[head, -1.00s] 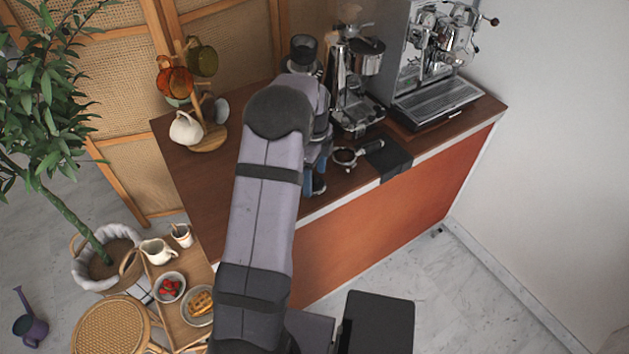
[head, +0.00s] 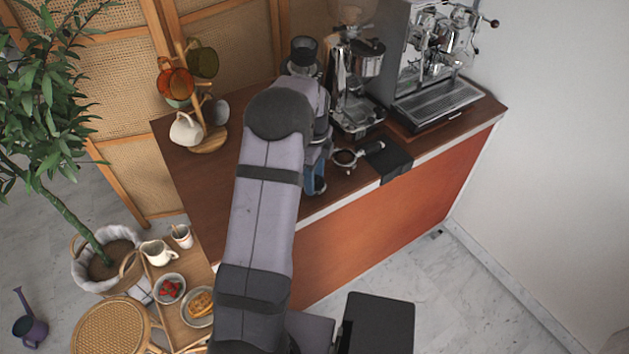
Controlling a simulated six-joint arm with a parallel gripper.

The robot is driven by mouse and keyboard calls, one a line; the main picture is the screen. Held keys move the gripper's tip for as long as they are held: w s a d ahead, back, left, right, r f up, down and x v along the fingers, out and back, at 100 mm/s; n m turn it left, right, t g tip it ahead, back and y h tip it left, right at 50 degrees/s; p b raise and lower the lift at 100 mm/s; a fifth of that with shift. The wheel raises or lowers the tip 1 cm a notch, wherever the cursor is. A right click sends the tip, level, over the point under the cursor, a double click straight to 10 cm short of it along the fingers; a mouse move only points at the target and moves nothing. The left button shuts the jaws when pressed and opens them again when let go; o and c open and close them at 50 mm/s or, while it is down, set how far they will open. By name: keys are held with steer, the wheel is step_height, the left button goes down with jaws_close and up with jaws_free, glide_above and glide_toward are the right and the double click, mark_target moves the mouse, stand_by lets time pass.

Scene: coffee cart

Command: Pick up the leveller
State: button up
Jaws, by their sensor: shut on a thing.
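My gripper (head: 316,186) shows only in part in the head view, as a small blue and dark piece beside my arm, low over the front edge of the wooden counter (head: 215,200). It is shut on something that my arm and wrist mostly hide. The leveller cannot be made out clearly; its place is at the jaws, behind my arm.
A portafilter (head: 346,158) lies just right of my gripper, by a black mat (head: 389,160). A grinder (head: 356,85) and an espresso machine (head: 437,70) stand behind. A mug tree (head: 208,140) stands left. The counter's front left is clear.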

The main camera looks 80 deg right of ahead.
mark_target(317, 178)
step_height(317, 178, up, 9)
steer(key=b, duration=0.2)
steer(key=shift+r+b, duration=0.15)
steer(key=shift+b, duration=0.15)
stand_by(0.8)
steer(key=s+d+r+p, duration=0.2)
steer(key=s+d+p, duration=0.4)
steer(key=p, duration=0.8)
steer(key=d, duration=0.3)
steer(key=shift+s, duration=0.35)
